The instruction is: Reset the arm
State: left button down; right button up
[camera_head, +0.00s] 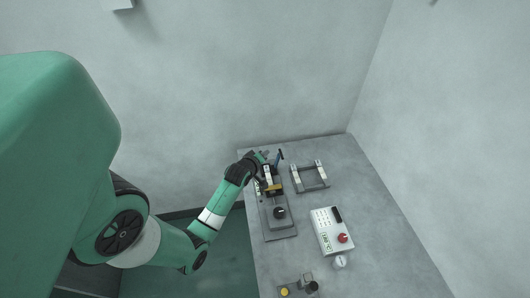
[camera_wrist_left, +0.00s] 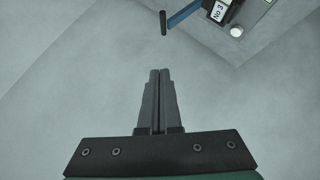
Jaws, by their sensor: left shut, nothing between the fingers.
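My left arm comes in from the left in the head view, and its gripper (camera_head: 263,157) is at the back left of the grey table (camera_head: 370,205). It is beside the forming machine (camera_head: 279,222), which has a dark handle. In the left wrist view my left gripper (camera_wrist_left: 159,72) is shut with its fingers together and nothing between them. A blue lever (camera_wrist_left: 184,14) with a dark end bar (camera_wrist_left: 163,23) shows ahead of the fingers, apart from them. My right gripper is not in view.
A metal U-shaped rack (camera_head: 311,180) stands right of the machine. A white control box (camera_head: 332,231) with a red button (camera_head: 343,238) sits nearer the front. Small parts with a yellow disc (camera_head: 284,292) are at the front edge. The table's right side is clear.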

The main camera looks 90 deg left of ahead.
pick_arm(q)
jog(key=shift+v, duration=0.8)
